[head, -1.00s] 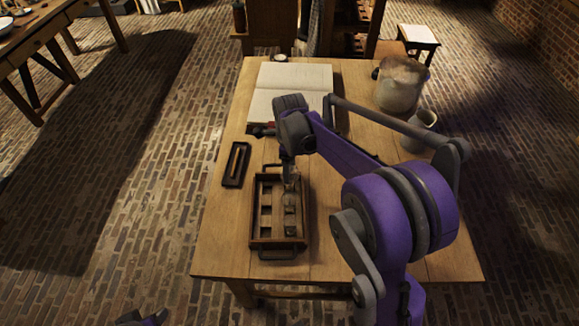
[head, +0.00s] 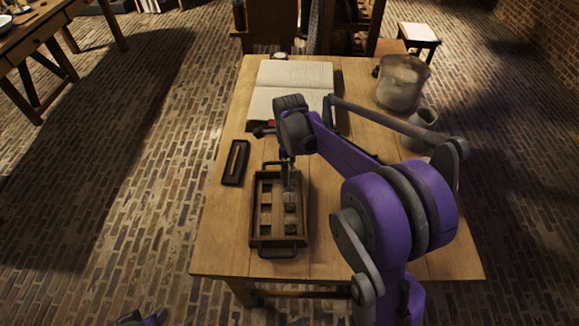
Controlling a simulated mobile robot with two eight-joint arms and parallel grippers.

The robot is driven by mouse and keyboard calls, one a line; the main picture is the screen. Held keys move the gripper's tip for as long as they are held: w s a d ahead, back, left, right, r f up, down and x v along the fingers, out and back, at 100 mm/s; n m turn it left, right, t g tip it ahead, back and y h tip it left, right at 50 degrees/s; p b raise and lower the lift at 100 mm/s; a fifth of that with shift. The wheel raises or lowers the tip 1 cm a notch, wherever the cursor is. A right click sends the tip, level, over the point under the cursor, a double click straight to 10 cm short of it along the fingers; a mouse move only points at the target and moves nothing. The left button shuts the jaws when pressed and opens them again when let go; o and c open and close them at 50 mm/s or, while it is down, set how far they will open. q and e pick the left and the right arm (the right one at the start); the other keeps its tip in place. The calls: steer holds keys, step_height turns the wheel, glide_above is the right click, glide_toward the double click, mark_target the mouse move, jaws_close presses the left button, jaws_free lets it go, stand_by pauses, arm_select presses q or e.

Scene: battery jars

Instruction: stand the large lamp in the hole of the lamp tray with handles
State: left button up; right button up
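The lamp tray with handles (head: 255,222) is a dark wooden tray on the left front part of the table. It has two columns of square holes and a handle at each short end. My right gripper (head: 290,187) points down over the tray's right column, near its far end. A small pale, glassy thing (head: 290,198), perhaps the large lamp, shows just below the fingertips. It is too small to tell whether it touches them or how deep it sits in a hole.
A narrow dark tray (head: 235,163) lies left of the lamp tray. An open book (head: 290,88) lies behind. A large jar (head: 402,82) and a grey cup (head: 424,118) stand at the back right, near my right arm. The table's (head: 222,235) front left is bare.

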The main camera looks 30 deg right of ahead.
steer(key=shift+r, duration=0.1)
step_height(320, 180, up, 11)
steer(key=s+a+f+n+t+p, duration=0.1)
steer(key=s+a+n, duration=0.4)
steer(key=s+n, duration=0.5)
steer(key=s+a+f+n+t+p, duration=0.2)
steer(key=s+a+n+t+p, duration=0.1)
steer(key=s+n, duration=0.8)
steer(key=a+n+t, duration=0.1)
steer(key=a+n, duration=0.1)
steer(key=n, duration=0.3)
steer(key=shift+s+a+f+n, duration=0.15)
steer(key=shift+f+n, duration=0.15)
